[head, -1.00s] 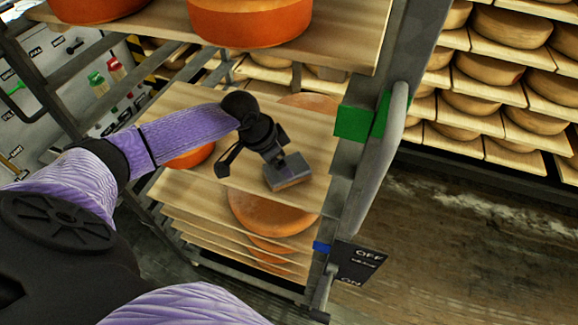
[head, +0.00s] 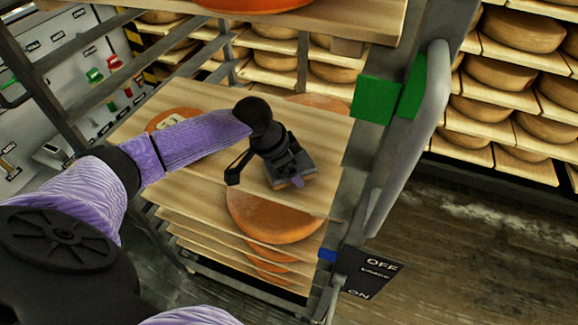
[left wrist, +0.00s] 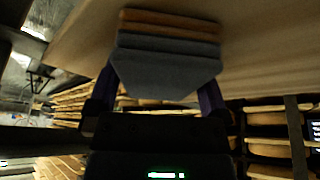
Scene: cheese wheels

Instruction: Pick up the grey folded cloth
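The grey folded cloth (head: 307,171) lies on a wooden shelf board (head: 215,95) of the rack, near its right front corner. My left gripper (head: 284,166) is right over it and covers much of it. In the left wrist view the cloth (left wrist: 165,70) shows as grey layers with an orange-brown band, between the two purple fingers of my left gripper (left wrist: 160,85). The fingers are spread wide, one along each side of the cloth. I see no clear lift off the board. My right gripper is not in view.
Orange cheese wheels sit on this shelf (head: 172,118) and on the board below (head: 272,215). The rack's grey post with a green block (head: 375,98) stands close on the right. An upper board (head: 345,22) overhangs the back. Racks of cheese (head: 505,75) fill the far right.

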